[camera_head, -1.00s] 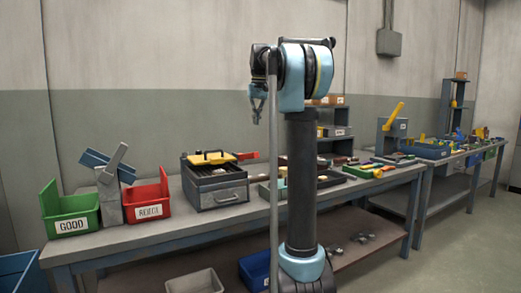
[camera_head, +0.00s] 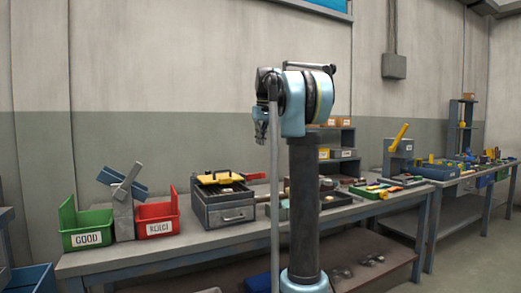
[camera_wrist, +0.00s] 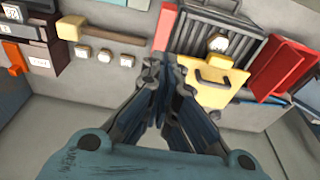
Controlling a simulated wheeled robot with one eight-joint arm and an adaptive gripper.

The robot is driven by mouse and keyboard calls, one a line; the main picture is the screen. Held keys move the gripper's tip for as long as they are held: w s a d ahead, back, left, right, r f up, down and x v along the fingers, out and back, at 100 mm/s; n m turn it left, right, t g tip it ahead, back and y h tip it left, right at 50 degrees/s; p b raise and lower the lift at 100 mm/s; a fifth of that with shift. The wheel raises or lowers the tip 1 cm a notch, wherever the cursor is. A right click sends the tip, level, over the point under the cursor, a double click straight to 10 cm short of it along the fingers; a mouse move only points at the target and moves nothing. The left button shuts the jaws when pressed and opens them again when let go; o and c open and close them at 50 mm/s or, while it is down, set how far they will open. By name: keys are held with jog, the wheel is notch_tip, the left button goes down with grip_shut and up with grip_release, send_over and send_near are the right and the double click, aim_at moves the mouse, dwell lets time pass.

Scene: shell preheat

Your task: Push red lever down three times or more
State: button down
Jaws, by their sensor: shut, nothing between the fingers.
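The red lever (camera_head: 255,176) sticks out at the right side of a grey box (camera_head: 226,214) with a yellow handle on top, on the workbench. In the wrist view a red bar (camera_wrist: 165,27), which looks like this lever, lies beside the ribbed grey box, just beyond my fingertips. My gripper (camera_head: 261,136) hangs above the bench near the box in the head view. In the wrist view my gripper (camera_wrist: 164,65) is shut and empty, with its fingers together. It appears apart from the lever, though the exact gap is unclear.
A green GOOD bin (camera_head: 86,229) and a red REJECT bin (camera_head: 157,219) stand left of the box. A small shelf (camera_head: 335,150) stands behind my column. A yellow-handled device (camera_head: 398,148) is farther right. The space above the bench is open.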

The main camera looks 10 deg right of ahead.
send_over(264, 177)
jog(key=w+a, duration=0.1)
jog(key=w, duration=0.3)
jog(key=f, duration=1)
jog(key=shift+a+f, duration=0.2)
jog(key=shift+f, duration=0.15)
jog(key=shift+s+d+f, duration=0.1)
jog(key=shift+f, duration=0.6)
jog(key=shift+s+d+f+t+y, duration=0.15)
jog(key=shift+s+f+t+y, duration=0.2)
jog(key=shift+f+t, duration=0.65)
jog(key=shift+s+d+f+t+y, duration=0.15)
jog(key=shift+s+f+t, duration=0.4)
jog(key=shift+f, duration=0.85)
jog(key=shift+s+d+f+t+y, duration=0.1)
jog(key=shift+s+f+t+y, duration=0.25)
jog(key=shift+f+t, duration=0.65)
jog(key=shift+s+f, duration=0.15)
jog(key=shift+f, duration=0.3)
